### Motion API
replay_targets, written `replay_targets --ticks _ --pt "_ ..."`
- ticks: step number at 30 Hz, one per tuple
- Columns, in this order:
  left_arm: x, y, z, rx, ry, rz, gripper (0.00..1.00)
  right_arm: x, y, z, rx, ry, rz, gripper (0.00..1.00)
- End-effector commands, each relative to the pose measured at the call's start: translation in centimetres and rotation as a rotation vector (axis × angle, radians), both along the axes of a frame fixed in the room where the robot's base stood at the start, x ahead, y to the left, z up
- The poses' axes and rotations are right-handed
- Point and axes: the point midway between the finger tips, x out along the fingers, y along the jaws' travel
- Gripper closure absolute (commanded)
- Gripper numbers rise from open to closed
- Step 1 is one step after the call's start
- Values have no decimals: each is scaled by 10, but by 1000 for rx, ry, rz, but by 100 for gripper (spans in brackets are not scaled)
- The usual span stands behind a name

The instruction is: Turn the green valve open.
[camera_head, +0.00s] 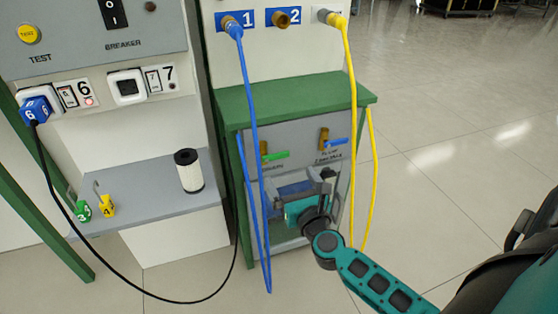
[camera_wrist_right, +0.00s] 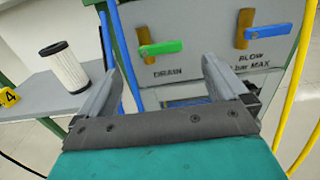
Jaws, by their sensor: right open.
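The green valve (camera_head: 275,156) is on the grey panel under the green-topped bench, above the label DRAIN. Its green lever lies about level, pointing right from a brass body. In the right wrist view the green valve (camera_wrist_right: 160,47) shows ahead, between and beyond my fingers. My right gripper (camera_head: 297,184) is in front of the panel, below the green lever and apart from it. In the wrist view my right gripper (camera_wrist_right: 160,72) is open, with nothing between its fingers. My left gripper is not in view.
A blue-levered valve (camera_head: 335,142) sits to the right, labelled BLOW. Blue (camera_head: 252,110) and yellow (camera_head: 351,100) hoses hang in front of the bench on either side. A white cylinder (camera_head: 188,171) with a black top stands on the grey shelf (camera_head: 150,195).

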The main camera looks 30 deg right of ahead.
Motion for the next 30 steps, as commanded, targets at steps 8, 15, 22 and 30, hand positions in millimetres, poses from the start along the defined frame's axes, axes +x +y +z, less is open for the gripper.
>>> replay_targets --ticks 8,15,22,30 --pt "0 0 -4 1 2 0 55 52 -12 0 -3 -1 0 0" --pt "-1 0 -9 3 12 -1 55 78 -18 -1 -4 1 2 0" --pt "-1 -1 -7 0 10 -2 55 84 -20 0 -4 1 2 0" --pt "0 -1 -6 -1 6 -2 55 83 -20 0 -4 1 2 10"
